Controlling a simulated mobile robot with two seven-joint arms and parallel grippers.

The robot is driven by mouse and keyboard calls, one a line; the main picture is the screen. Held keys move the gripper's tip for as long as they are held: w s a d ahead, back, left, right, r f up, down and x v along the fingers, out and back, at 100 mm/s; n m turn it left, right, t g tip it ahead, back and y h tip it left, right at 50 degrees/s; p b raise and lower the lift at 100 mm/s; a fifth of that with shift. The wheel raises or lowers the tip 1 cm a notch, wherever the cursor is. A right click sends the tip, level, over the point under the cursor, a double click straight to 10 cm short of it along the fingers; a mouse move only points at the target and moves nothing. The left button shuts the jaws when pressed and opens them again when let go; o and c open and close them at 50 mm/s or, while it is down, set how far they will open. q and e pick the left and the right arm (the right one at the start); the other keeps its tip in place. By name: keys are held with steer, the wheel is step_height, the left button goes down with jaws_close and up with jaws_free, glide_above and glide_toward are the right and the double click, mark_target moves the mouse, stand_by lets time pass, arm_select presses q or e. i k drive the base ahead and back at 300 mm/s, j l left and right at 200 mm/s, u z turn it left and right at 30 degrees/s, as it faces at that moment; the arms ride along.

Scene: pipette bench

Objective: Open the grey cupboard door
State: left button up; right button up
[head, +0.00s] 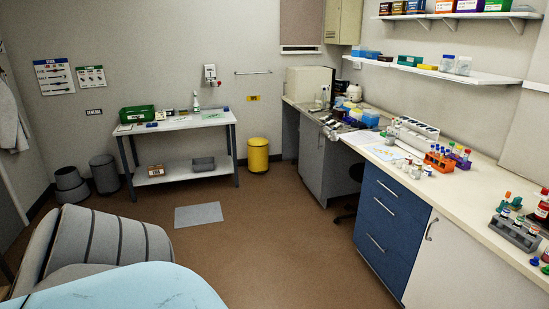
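The grey cupboard (322,172) stands under the far part of the bench, beyond the blue drawer unit. Its grey door (311,158) looks shut, seen at an angle and from some distance. A small handle seems to show near the door's top, but it is too small to be sure. Neither of my grippers is in view.
The blue drawer unit (390,225) and a white cupboard (465,265) line the right. A dark stool (352,190) stands partly in the knee gap. A yellow bin (258,156) stands left of the cupboard. The brown floor (275,225) before it is open; a grey mat (199,215) lies left.

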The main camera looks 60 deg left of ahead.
mark_target(312, 142)
steer(key=u, duration=1.9)
steer(key=i+u, duration=0.1)
steer(key=i, duration=4.1)
steer(key=i+z, duration=0.1)
steer(key=i, duration=0.85)
steer(key=i+j, duration=0.15)
steer(key=i, duration=0.8)
steer(key=z, duration=0.05)
